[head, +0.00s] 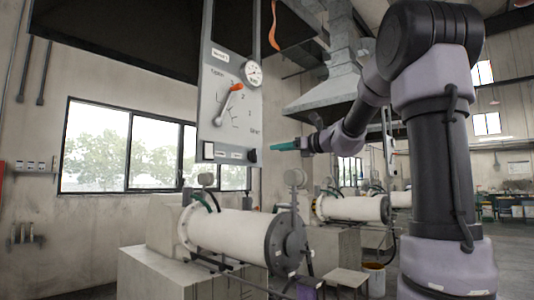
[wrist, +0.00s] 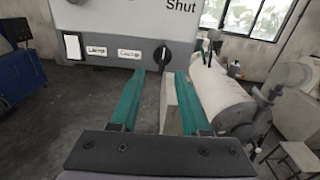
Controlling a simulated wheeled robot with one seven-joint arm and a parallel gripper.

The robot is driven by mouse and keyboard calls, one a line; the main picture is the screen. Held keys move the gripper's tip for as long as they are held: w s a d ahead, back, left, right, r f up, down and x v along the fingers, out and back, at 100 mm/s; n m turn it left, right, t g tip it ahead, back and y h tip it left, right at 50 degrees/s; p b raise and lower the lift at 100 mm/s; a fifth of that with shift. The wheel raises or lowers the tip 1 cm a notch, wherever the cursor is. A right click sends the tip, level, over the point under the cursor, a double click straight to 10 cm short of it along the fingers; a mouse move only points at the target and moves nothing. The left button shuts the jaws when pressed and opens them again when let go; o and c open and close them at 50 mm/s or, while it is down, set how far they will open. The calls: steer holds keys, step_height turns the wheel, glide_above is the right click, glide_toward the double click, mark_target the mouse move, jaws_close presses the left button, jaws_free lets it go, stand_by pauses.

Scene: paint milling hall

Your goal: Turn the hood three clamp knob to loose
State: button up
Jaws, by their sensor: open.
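A grey hood panel (head: 212,110) hangs from above, left of centre in the head view. A small black knob (head: 252,156) sits at its lower right corner. In the wrist view the knob (wrist: 162,55) is just beyond my fingertips, to the right of two small labels that are hard to read. I cannot tell its exact setting. My gripper (head: 284,146) points left at the knob with a gap between them. In the wrist view its two teal fingers (wrist: 158,90) are apart and empty, one on each side of the knob's line.
The panel also carries a lever with an orange end (head: 237,87) on a scale between Open and Shut, and a round gauge (head: 252,73). An orange strap (head: 276,30) hangs above. White mill drums (head: 232,235) stand below the panel on concrete blocks.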

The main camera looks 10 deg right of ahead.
mark_target(256, 150)
steer(key=x, duration=1.1)
steer(key=shift+w+d+r, duration=0.2)
steer(key=shift+d+r, duration=0.05)
steer(key=shift+r, duration=0.05)
jaws_close()
